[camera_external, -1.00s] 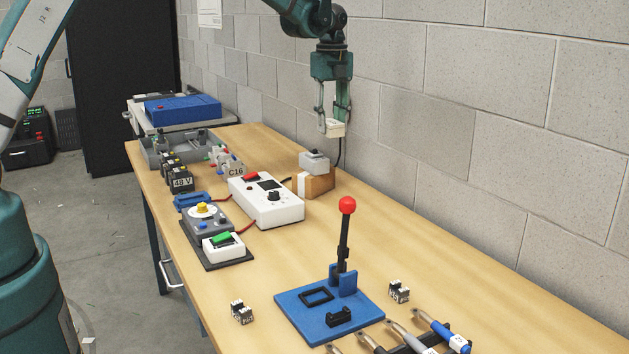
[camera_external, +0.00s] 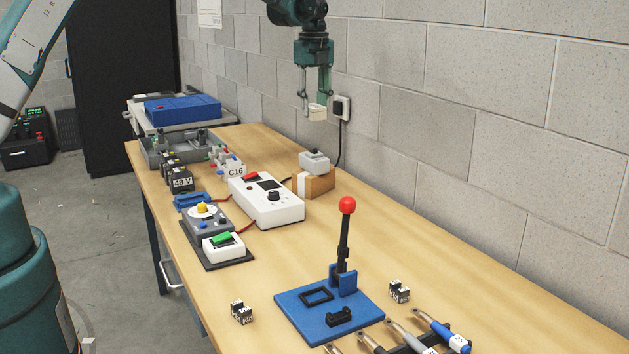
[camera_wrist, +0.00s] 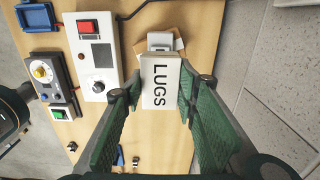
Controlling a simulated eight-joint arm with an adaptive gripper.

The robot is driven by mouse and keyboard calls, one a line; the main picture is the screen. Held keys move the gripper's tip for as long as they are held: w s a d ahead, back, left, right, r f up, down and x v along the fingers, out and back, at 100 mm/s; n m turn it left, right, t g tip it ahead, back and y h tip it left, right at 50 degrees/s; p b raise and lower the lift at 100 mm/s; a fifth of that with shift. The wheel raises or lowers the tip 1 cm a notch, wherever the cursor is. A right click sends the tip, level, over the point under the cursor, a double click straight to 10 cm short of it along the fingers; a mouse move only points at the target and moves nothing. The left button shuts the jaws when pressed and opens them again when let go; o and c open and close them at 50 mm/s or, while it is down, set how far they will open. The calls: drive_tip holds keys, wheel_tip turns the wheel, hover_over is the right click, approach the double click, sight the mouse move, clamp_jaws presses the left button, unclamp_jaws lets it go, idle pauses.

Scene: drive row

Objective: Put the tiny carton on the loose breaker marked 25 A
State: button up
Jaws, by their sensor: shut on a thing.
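The tiny carton is a small white box (camera_external: 317,112). In the wrist view its face reads LUGS (camera_wrist: 160,84). My gripper (camera_external: 316,103) is shut on it and holds it in the air above the back of the table. Two small loose black-and-white breakers stand on the table. One (camera_external: 241,312) is left of the blue lever base, the other (camera_external: 399,291) is right of it. Their markings are too small to read, so I cannot tell which is 25 A.
A brown box (camera_external: 320,184) with a grey-white device (camera_external: 314,162) on top stands below the carton. The white control box (camera_external: 266,203) is beside it. A blue base (camera_external: 300,323) carries a tall red-knobbed lever (camera_external: 346,225).

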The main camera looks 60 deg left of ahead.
hover_over(314, 148)
drive_tip(key=shift+f, duration=2.95)
drive_tip(key=shift+f, duration=0.1)
drive_tip(key=shift+f+p, duration=0.45)
drive_tip(key=shift+f, duration=1.3)
drive_tip(key=shift+f, duration=0.2)
drive_tip(key=o, duration=1)
drive_tip(key=shift+r, duration=0.25)
wheel_tip(314, 148, up, 12)
drive_tip(key=shift+f+b, duration=0.1)
drive_tip(key=shift+b, duration=0.35)
